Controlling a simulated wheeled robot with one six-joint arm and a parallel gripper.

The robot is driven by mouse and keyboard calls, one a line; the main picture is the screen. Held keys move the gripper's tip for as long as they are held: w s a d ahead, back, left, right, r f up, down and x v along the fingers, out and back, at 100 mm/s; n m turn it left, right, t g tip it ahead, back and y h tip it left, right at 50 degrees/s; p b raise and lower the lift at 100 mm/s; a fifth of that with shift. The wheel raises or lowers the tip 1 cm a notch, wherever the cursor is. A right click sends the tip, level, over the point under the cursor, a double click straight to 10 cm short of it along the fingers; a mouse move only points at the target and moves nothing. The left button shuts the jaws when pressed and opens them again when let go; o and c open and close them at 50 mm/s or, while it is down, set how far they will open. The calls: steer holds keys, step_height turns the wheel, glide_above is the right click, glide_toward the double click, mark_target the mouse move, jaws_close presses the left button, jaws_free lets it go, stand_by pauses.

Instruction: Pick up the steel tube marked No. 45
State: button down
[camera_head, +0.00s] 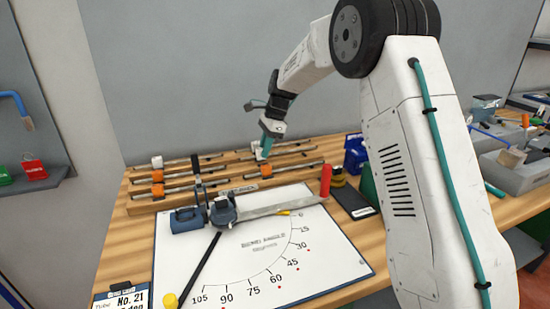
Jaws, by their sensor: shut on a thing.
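Several steel tubes lie in a wooden rack (150,209) at the back of the bench, with small orange or white blocks on them. No number on any tube is readable, so I cannot tell which is No. 45. My gripper (262,155) reaches down to the back right part of the rack and is shut on a steel tube there. The fingertips are small, and the grasp itself is partly hidden. The held tube appears still at rack level. A front right tube (290,175) passes through an orange block.
A card (122,299) reads No. 21. Blue bin (355,155) and dark tray (355,203) stand right of the rack.

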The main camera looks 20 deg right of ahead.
steer(key=shift+r, duration=2.7)
steer(key=shift+s, duration=0.1)
